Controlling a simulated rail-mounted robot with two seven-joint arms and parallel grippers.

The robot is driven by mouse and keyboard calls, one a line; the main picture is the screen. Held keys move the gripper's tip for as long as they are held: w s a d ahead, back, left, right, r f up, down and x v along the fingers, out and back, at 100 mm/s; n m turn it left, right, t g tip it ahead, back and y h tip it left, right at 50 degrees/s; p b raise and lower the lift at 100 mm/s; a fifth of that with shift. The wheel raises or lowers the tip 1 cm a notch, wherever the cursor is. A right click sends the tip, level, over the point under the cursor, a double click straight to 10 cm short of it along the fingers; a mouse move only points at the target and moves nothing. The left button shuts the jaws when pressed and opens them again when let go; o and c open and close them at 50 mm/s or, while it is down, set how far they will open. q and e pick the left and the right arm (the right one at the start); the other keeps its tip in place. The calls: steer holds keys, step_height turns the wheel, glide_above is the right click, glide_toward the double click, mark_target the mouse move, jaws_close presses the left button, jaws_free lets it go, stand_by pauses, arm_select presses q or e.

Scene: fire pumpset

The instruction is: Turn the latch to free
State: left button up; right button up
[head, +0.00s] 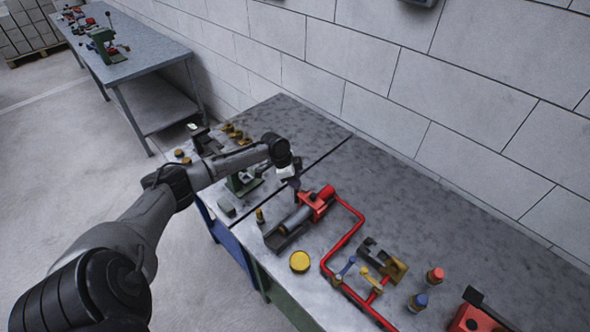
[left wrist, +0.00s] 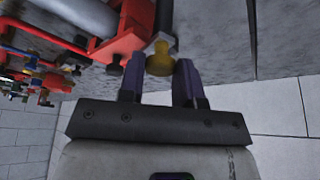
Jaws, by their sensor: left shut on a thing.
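A red clamp block (head: 317,203) sits at the end of a grey cylinder (head: 296,218) on the workbench. It also shows in the left wrist view (left wrist: 112,45). Beside it there is a dark rod with a yellow knob (left wrist: 159,62), which I take for the latch. My left gripper (head: 293,182) is just above the red block in the head view. In the left wrist view its two purple fingers (left wrist: 160,80) are on either side of the yellow knob, shut on it. In the head view the knob is hidden by the gripper. My right gripper is not in view.
A red bent pipe (head: 343,243) runs along the bench. A yellow disc (head: 300,262), a brass-coloured block (head: 385,262), a red-capped part (head: 435,275) and a blue-capped part (head: 418,301) stand nearby. The bench's back strip by the wall is clear.

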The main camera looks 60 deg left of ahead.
arm_select(q)
steer(key=n+y+p, duration=0.1)
steer(key=n+p, duration=0.2)
steer(key=p, duration=0.1)
steer(key=n+y+p, duration=0.1)
steer(key=n+p, duration=0.3)
steer(key=p, duration=0.1)
steer(key=n+y+p, duration=0.2)
steer(key=n+p, duration=0.1)
steer(key=p, duration=0.2)
steer(key=shift+d+r+n, duration=0.25)
steer(key=shift+d+n, duration=0.1)
steer(key=shift+n, duration=0.05)
steer(key=shift+f+n+y+p, duration=0.15)
steer(key=shift+n+y+p, duration=0.35)
steer(key=shift+n+p, duration=0.7)
steer(key=shift+n, duration=0.3)
steer(key=shift+f, duration=0.1)
steer(key=o, duration=0.9)
